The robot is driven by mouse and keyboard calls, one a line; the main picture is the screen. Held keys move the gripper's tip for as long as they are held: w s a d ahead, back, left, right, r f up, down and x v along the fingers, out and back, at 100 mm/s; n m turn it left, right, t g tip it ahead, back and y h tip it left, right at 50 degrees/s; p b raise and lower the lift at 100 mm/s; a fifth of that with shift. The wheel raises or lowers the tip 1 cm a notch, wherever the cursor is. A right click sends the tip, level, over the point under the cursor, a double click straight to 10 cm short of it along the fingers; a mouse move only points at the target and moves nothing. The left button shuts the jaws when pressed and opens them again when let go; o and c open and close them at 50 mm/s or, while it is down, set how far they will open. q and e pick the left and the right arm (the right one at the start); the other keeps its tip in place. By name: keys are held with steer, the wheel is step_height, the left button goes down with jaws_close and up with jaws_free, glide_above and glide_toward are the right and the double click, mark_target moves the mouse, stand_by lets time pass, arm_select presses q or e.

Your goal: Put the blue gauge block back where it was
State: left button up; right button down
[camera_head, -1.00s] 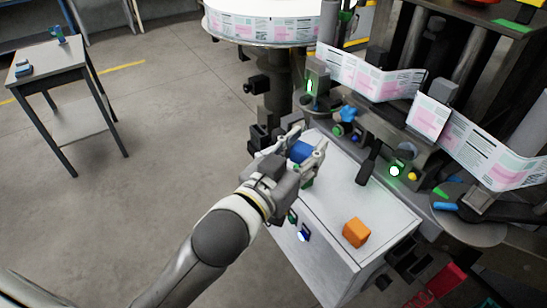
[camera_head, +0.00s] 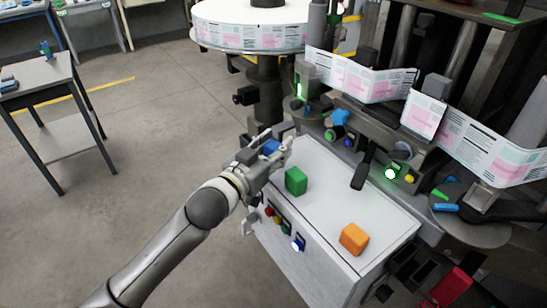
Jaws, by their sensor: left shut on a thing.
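The blue gauge block (camera_head: 271,147) is between the fingers of my left gripper (camera_head: 276,143), which is shut on it. The fingers partly cover the block. The gripper is over the far left corner of the white cabinet top (camera_head: 325,200); I cannot tell whether the block touches the surface. A green block (camera_head: 296,181) stands on the top, nearer than the gripper and a little to its right. An orange block (camera_head: 354,239) stands near the front right. My right gripper is not in view.
The labelling machine, with a label web (camera_head: 365,75) and a black lever (camera_head: 363,169), borders the cabinet top at the back right. Buttons (camera_head: 297,244) sit on the cabinet's front. A small grey table (camera_head: 38,79) stands far left. The top's middle is clear.

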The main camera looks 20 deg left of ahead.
arm_select(q)
steer(key=f, duration=0.3)
steer(key=shift+w+a+f, duration=0.2)
steer(key=shift+w+f, duration=0.05)
steer(key=shift+f, duration=0.1)
steer(key=shift+f, duration=0.1)
steer(key=o, duration=0.8)
steer(key=shift+f, duration=0.1)
steer(key=shift+o, duration=0.2)
steer(key=b+v, duration=0.1)
steer(key=v, duration=1.1)
